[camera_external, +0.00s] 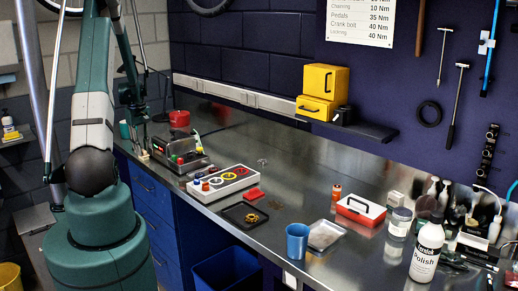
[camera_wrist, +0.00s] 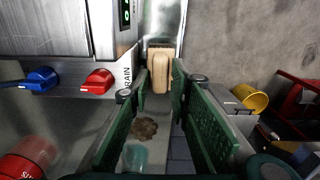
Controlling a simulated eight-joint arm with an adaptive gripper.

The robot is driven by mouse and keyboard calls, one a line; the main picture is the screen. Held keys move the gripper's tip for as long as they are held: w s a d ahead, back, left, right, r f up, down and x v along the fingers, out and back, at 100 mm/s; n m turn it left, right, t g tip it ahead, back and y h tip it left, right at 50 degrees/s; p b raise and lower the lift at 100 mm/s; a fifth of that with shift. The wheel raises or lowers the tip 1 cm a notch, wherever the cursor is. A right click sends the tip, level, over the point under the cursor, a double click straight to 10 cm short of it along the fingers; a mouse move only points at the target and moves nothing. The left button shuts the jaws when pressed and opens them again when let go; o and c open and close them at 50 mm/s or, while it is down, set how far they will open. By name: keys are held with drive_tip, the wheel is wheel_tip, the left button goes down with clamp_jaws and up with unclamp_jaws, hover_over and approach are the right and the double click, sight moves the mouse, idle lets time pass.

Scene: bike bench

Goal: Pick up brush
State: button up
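A beige, block-like thing, probably the brush (camera_wrist: 160,72), lies straight ahead of my gripper in the wrist view, beside the metal machine. A brown strip shows at its far end. My gripper (camera_wrist: 160,88) has its two green fingers spread, one on each side of the near end of the beige thing. I cannot tell whether the fingers touch it. In the external view my gripper (camera_external: 138,128) is at the far left end of the bench, beside the machine. A small pale thing shows below it there, too small to make out.
The machine (camera_wrist: 73,60) with blue and red knobs stands close to the left finger. A red can (camera_wrist: 28,160) is at lower left. A yellow bucket (camera_wrist: 250,97) is beyond the bench at right. The bench (camera_external: 300,175) holds trays, a blue cup (camera_external: 297,241) and bottles farther right.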

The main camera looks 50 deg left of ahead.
idle(0.3)
clamp_jaws()
drive_tip(key=shift+r, duration=0.1)
wheel_tip(320, 180, up, 18)
drive_tip(key=b, duration=0.1)
idle(0.8)
idle(0.5)
